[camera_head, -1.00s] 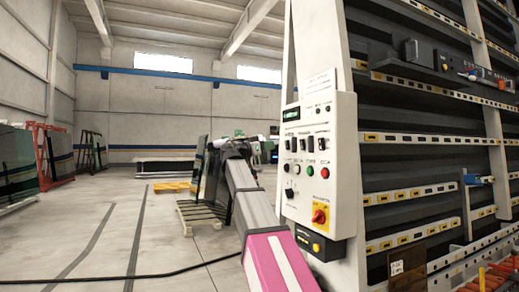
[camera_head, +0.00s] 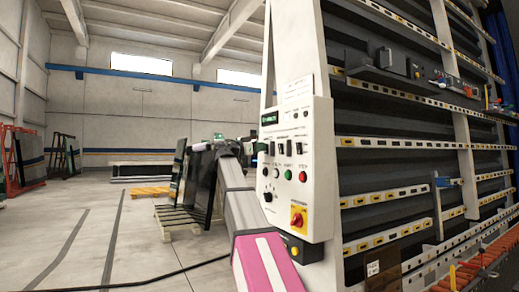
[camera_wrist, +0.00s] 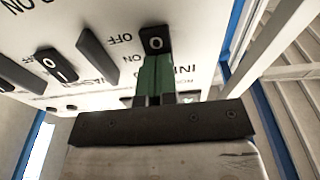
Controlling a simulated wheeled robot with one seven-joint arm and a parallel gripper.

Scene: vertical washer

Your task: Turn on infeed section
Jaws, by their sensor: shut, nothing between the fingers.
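The white control panel (camera_head: 295,165) stands at the near end of the washer, with dark rocker switches in its upper part. In the wrist view, a dark switch marked O (camera_wrist: 155,40) sits beside OFF and ON lettering. A partly covered label starting with "IN" is close to it. My gripper (camera_wrist: 156,65) is shut, with its green fingertips at the lower end of this switch; whether they touch it I cannot tell. The fingers hide part of the switch. In the head view my arm reaches up along the panel's left side, and the fingertips are not clear.
Another O/I switch (camera_wrist: 57,65) and a thin dark switch (camera_wrist: 97,55) are left of my fingers. A red and yellow main switch (camera_head: 298,217) is low on the panel. The washer's racks (camera_head: 400,150) fill the right. Open floor lies left, with a pallet (camera_head: 180,220).

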